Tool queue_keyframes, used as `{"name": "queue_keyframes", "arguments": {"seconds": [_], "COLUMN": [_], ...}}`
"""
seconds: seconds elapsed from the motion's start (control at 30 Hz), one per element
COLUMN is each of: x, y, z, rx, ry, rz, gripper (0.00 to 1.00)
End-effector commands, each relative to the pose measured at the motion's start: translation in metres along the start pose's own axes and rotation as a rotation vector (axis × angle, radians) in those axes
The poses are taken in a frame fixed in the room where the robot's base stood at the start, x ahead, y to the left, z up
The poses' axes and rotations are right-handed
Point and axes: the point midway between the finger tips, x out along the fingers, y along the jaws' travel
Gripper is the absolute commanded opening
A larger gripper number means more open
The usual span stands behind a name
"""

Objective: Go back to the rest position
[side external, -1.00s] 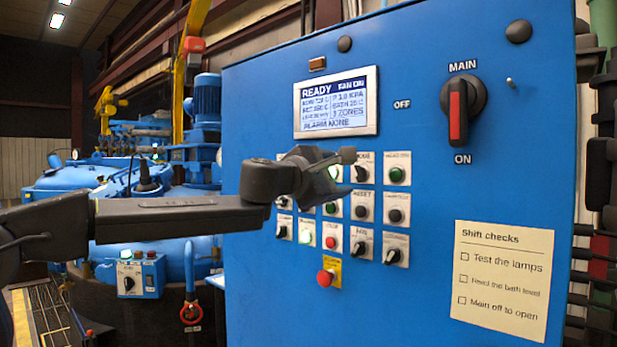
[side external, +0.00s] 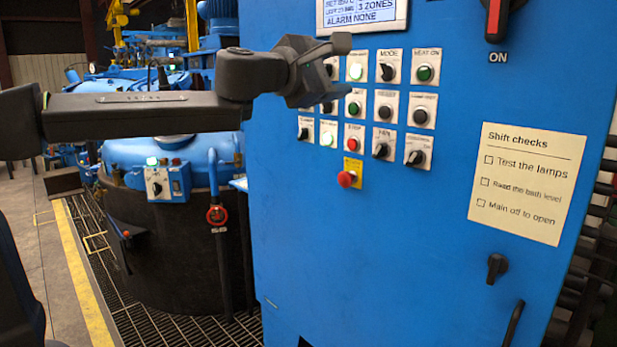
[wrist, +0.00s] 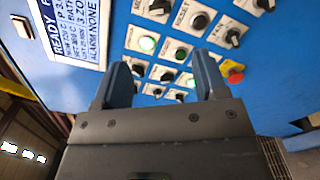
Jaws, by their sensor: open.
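My gripper (side external: 335,70) is in front of the upper left part of the button panel on the blue cabinet (side external: 400,270). In the wrist view my gripper (wrist: 163,82) shows two separated fingers with nothing between them, and panel buttons and knobs show beyond. In the side view the gripper partly covers the left columns of controls. A gap to the panel is hard to judge.
The panel has several knobs and lamps, with a red emergency button (side external: 347,179) below. The display (side external: 361,12) is above. A red-handled main switch (side external: 494,15) and a checklist note (side external: 528,183) are at right. A blue furnace vessel (side external: 150,148) stands at left.

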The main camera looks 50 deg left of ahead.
Motion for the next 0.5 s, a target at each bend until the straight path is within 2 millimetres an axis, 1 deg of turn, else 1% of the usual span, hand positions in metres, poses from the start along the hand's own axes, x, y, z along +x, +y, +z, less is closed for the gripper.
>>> {"name": "queue_keyframes", "arguments": {"seconds": [0.17, 0.27, 0.37, 0.4, 0.47, 0.5], "x": [-0.003, -0.019, -0.049, -0.064, -0.089, -0.107], "y": [-0.002, -0.014, -0.043, -0.060, -0.089, -0.110], "z": [0.001, 0.003, 0.002, -0.002, -0.013, -0.023], "rx": [0.033, 0.179, 0.456, 0.591, 0.803, 0.942], "ry": [-0.011, -0.059, -0.143, -0.182, -0.244, -0.285], "rz": [-0.011, -0.055, -0.152, -0.206, -0.300, -0.368], "gripper": [0.66, 0.66, 0.66, 0.66, 0.66, 0.66]}}
